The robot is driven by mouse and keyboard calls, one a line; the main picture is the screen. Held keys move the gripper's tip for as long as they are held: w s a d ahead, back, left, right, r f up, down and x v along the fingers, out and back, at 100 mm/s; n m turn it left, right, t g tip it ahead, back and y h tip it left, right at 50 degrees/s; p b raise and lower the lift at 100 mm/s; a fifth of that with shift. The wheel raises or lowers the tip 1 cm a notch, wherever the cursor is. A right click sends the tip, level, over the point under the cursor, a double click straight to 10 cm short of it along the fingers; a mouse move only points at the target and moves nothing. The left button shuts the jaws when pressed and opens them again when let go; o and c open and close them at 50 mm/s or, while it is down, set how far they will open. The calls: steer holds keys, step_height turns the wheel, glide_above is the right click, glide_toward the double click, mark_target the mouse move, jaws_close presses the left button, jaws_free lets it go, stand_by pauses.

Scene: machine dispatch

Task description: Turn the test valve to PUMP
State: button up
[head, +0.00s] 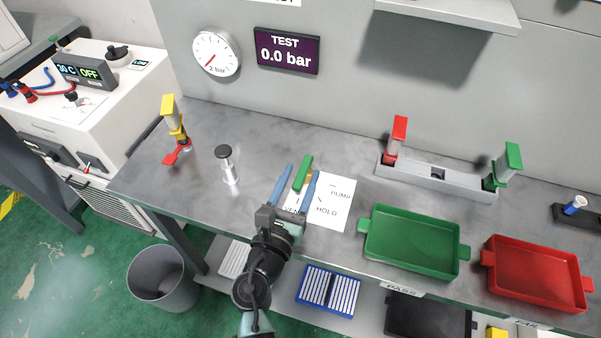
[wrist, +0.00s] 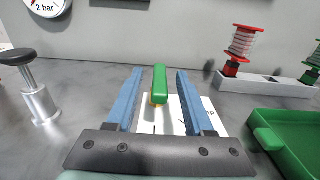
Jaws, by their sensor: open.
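The test valve has a green lever handle (head: 302,173) above a white label card (head: 333,205) that reads PUMP at the upper right, HOLD at the lower right and partly hidden letters "VEN" at the lower left. In the wrist view the green handle (wrist: 160,84) lies between my two blue fingers, with a bit of brass under it. My gripper (head: 298,178) is open. Its fingers stand on either side of the handle with gaps, not visibly touching it. The display (head: 286,51) reads TEST 0.0 bar.
A round gauge (head: 216,53) hangs on the wall. A black-topped metal post (head: 228,168) stands left of my gripper. A green tray (head: 413,243) and a red tray (head: 538,272) lie to the right. A grey rack (head: 437,178) stands behind the green tray.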

steer(key=shift+w+d, duration=0.15)
steer(key=shift+w, duration=0.25)
jaws_close()
stand_by(1.3)
